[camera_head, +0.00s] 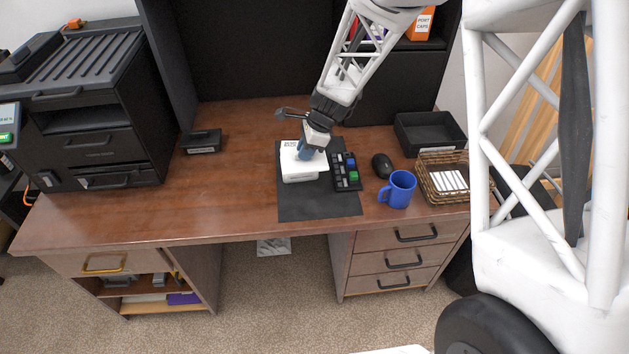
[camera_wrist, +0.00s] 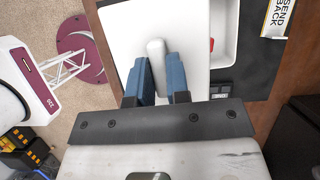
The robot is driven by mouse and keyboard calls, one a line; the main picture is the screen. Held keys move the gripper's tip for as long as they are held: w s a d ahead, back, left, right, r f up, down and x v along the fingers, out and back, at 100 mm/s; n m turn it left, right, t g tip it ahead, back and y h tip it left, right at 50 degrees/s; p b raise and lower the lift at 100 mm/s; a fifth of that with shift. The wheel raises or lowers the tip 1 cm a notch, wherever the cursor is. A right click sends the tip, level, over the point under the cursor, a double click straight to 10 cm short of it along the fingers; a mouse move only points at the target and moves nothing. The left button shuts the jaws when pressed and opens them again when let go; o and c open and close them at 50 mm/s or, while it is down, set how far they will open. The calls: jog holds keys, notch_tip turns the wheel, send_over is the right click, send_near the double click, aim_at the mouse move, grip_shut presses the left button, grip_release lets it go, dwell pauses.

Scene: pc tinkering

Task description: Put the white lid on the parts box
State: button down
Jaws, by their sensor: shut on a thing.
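The white lid (camera_head: 291,155) is flat and square, with a raised handle. It shows in the wrist view (camera_wrist: 128,40), where the two blue fingers of my gripper (camera_wrist: 164,84) are shut on its handle. In the head view my gripper (camera_head: 305,150) points down at the lid. The white parts box (camera_head: 300,178) is under the lid on the dark mat. In the wrist view a strip of the box (camera_wrist: 222,50) shows open beside the lid's right edge, with something red inside. I cannot tell whether lid and box touch.
A dark mat (camera_head: 310,208) lies under the box. Right of it are a key block (camera_head: 346,172), a black mouse (camera_head: 382,165), a blue mug (camera_head: 398,190), a wicker basket (camera_head: 440,195) and a black tray (camera_head: 430,133). The desk's left half is mostly clear.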

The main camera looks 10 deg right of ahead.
jog(key=w+a+r, duration=0.1)
jog(key=w+r, duration=0.1)
jog(key=w, duration=0.5)
jog(key=shift+r, duration=0.35)
jog(key=shift+a+f, duration=0.1)
jog(key=shift+f, duration=0.1)
notch_tip(320, 180, down, 8)
jog(key=shift+r, duration=0.25)
dwell(0.4)
jog(key=shift+f, duration=1.1)
dwell(1.5)
jog(key=c, duration=1.4)
grip_release()
jog(key=o, duration=0.5)
jog(key=shift+o, duration=0.2)
jog(key=shift+r, duration=0.15)
